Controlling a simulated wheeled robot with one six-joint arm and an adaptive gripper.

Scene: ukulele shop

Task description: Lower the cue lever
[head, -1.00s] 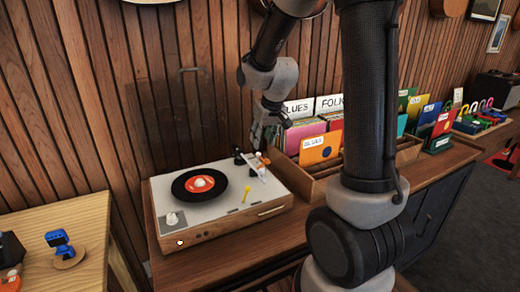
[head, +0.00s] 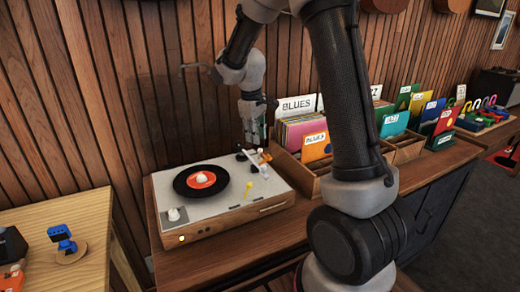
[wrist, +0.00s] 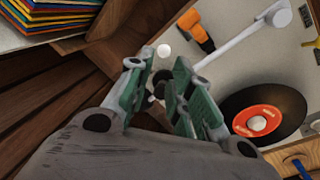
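The record player (head: 222,220) stands on the wooden cabinet, with a black record (head: 183,186) with a red label on it. A small orange lever (head: 264,157), which looks like the cue lever, is at the back right of its deck; the wrist view shows it (wrist: 196,32) beside the white tonearm (wrist: 240,40). Whether it is up or down I cannot tell. My gripper (head: 255,135) hangs fingers down above the deck's back right corner. In the wrist view its green-padded fingers (wrist: 158,78) are apart, with nothing held between them. The lever is outside the fingers.
A wooden crate of records (head: 312,186) stands close to the player's right. A clear lid with a handle (head: 192,66) appears raised behind the player. A yellow lever (head: 248,188) is at the deck's front. A lighter table (head: 90,225) is at the left.

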